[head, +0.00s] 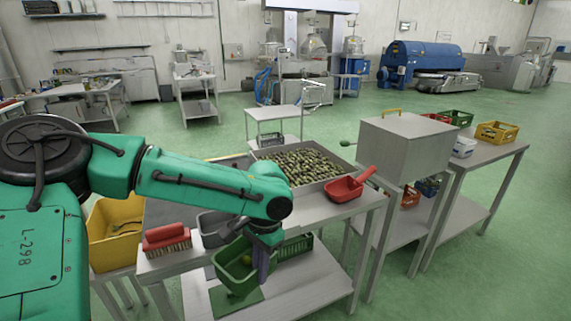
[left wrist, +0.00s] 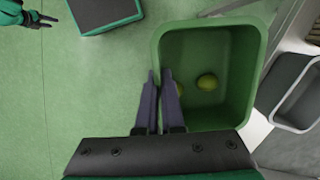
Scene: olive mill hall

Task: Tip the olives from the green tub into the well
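The green tub (head: 232,262) hangs at the front edge of the steel table. My left gripper (head: 263,268) is at the tub's right side in the head view. In the left wrist view its fingers (left wrist: 160,88) are close together with the wall of the green tub (left wrist: 253,80) between them. Two olives (left wrist: 207,82) lie on the tub's floor, one partly hidden by a finger. The well (head: 312,184), a shallow steel tray full of olives, is behind on the table. My right gripper (left wrist: 38,18) shows small in the left wrist view, fingers apart and empty.
A red scoop (head: 345,189) lies by the well's right corner. A grey tub (head: 216,230) and a red brush (head: 166,239) stand on the table's front left. A yellow crate (head: 113,240) is further left. A steel box (head: 410,148) stands right of the well.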

